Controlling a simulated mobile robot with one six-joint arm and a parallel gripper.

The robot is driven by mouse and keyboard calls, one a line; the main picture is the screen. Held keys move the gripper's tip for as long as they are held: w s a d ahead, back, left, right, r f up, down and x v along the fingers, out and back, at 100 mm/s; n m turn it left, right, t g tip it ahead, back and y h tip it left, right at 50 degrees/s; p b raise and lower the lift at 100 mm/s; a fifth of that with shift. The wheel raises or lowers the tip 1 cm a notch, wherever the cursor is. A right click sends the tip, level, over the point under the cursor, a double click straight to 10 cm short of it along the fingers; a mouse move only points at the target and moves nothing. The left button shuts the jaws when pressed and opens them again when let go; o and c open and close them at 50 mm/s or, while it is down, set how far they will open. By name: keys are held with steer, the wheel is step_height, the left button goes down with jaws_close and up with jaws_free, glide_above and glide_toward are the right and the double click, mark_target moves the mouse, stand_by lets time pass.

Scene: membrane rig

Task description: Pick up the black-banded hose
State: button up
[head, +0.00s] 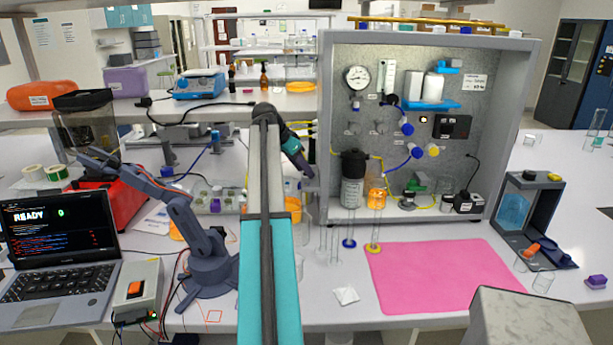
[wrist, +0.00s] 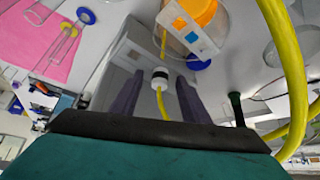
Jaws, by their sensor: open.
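The black-banded hose shows in the wrist view as a yellow tube with a white end fitting and a dark band (wrist: 160,79). It lies in line with the gap between the fingers of my gripper (wrist: 158,92), which are apart with one on each side of it. I cannot tell how deep the fitting sits between them, and neither finger clearly touches it. In the head view my gripper (head: 306,170) is at the left edge of the grey rig cabinet (head: 325,205). The hose's fitting cannot be made out there.
A thick yellow hose (wrist: 296,85) curves close by on the right of the wrist view. A beaker with orange contents (head: 376,197) and a black-lidded bottle (head: 352,190) stand inside the cabinet. Clear glass cylinders (head: 330,240) stand in front, beside a pink mat (head: 440,280).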

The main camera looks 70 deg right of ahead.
steer(key=shift+f, duration=0.2)
stand_by(0.4)
jaws_close()
